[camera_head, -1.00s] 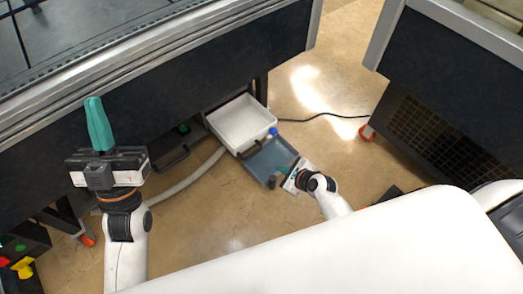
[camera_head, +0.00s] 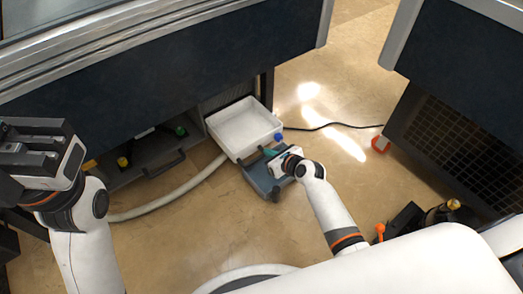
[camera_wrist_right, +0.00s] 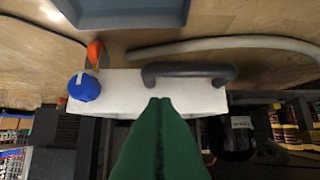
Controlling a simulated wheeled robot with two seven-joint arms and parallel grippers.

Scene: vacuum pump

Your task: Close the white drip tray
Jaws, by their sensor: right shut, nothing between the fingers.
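The white drip tray (camera_head: 222,131) sticks out from under the dark machine in the head view, low over the floor. Its white front (camera_wrist_right: 130,82), dark handle (camera_wrist_right: 190,70) and a blue cap (camera_wrist_right: 84,87) show in the wrist view. My right gripper (camera_head: 269,153) is at the tray's front side. Its green fingers (camera_wrist_right: 160,102) are shut and empty, with their tips just by one end of the handle; whether they touch the front I cannot tell. My left gripper (camera_head: 40,160) is at the left edge of the head view, away from the tray, and its fingers are not visible.
A blue-grey tray (camera_head: 254,178) lies on the floor in front of the white tray, under my right gripper. A pale hose (camera_head: 175,199) runs along the floor to the left. A black cable (camera_head: 330,125) and another dark machine (camera_head: 450,130) are to the right.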

